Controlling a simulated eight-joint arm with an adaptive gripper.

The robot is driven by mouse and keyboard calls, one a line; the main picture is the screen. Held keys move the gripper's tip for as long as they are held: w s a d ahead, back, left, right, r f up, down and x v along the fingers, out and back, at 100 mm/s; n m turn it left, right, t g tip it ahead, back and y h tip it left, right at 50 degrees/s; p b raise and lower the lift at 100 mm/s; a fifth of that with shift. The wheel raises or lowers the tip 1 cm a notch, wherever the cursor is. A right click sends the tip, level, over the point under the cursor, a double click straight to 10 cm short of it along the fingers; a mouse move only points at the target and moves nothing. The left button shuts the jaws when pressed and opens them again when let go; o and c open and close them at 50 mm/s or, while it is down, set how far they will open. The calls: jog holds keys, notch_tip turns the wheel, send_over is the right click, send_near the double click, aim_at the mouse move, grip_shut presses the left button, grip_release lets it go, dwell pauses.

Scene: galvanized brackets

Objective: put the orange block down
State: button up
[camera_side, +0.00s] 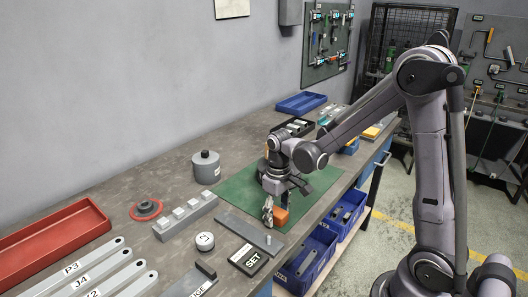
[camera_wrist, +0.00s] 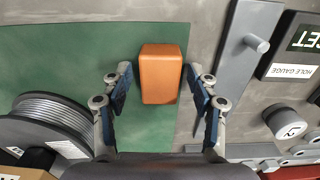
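The orange block (camera_side: 280,216) is at the near edge of the green mat (camera_side: 239,191), below my gripper (camera_side: 274,212) in the side view. In the wrist view, the block (camera_wrist: 161,73) lies between the two fingers of my gripper (camera_wrist: 159,72). A gap shows on each side of it, so the fingers are open and not touching it. The block appears to sit on the mat (camera_wrist: 60,60) close to the mat's edge. Its underside is hidden, so contact with the mat is not clearly visible.
A wire spool (camera_wrist: 45,125) stands left in the wrist view. A grey plate with a peg (camera_wrist: 240,65), a "SET" gauge box (camera_wrist: 300,45) and a round weight (camera_wrist: 285,122) lie to the right. Blue bins (camera_side: 306,262) sit below the bench edge.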

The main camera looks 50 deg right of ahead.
aim_at(277, 211)
jog(key=shift+r, duration=0.1)
notch_tip(277, 211, up, 11)
jog(key=s+a+r+t, duration=0.1)
jog(key=s+a+t, duration=0.6)
jog(key=s, duration=0.1)
jog(key=shift+s, duration=0.35)
dwell(0.6)
jog(key=shift+r, duration=0.1)
dwell(1.2)
